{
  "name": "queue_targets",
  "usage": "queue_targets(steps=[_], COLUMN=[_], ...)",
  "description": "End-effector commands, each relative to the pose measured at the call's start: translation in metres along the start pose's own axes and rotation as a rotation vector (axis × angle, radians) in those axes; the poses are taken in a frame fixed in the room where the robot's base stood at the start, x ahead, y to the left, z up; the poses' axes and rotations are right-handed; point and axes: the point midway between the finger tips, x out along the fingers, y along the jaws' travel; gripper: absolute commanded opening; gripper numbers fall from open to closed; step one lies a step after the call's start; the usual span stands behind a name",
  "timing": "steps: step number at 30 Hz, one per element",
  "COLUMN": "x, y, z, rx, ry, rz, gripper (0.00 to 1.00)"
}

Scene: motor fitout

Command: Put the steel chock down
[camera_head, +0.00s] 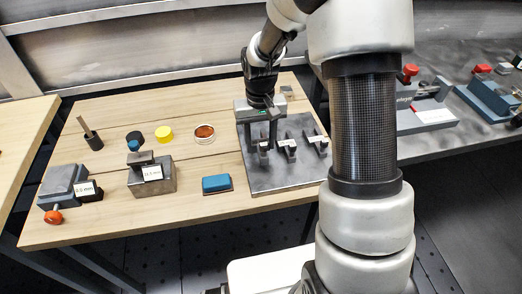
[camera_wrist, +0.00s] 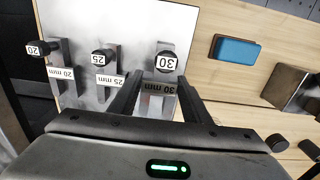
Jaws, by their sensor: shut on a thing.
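My gripper (camera_head: 262,139) reaches down over the left end of the steel plate (camera_head: 285,182). In the wrist view its two fingers (camera_wrist: 158,90) stand either side of the steel chock with the black "30" knob and "30 mm" label (camera_wrist: 166,63), and they are shut on it. In the head view this chock (camera_head: 264,147) is between the fingertips, partly hidden. I cannot tell whether its foot touches the plate. Two similar chocks stand beside it, the 25 mm one (camera_wrist: 103,58) and the 20 mm one (camera_wrist: 60,72).
Left of the plate lie a blue block (camera_head: 216,183), a labelled steel block (camera_head: 152,178), a copper-coloured disc (camera_head: 204,133) and a yellow cylinder (camera_head: 164,133). A grey vise-like block (camera_head: 64,186) stands at the far left. The wooden bench (camera_head: 190,205) has bare patches between them.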

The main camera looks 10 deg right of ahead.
Motion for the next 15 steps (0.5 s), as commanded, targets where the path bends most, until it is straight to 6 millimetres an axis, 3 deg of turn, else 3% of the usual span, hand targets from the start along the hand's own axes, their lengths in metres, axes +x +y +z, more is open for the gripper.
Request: queue_targets(steps=[9, 15], x=[0.035, 0.035], y=[0.0, 0.0], z=[0.0, -0.001], rx=[0.001, 0.0], ry=[0.0, 0.002], rz=[0.0, 0.0], gripper=[0.0, 0.0])
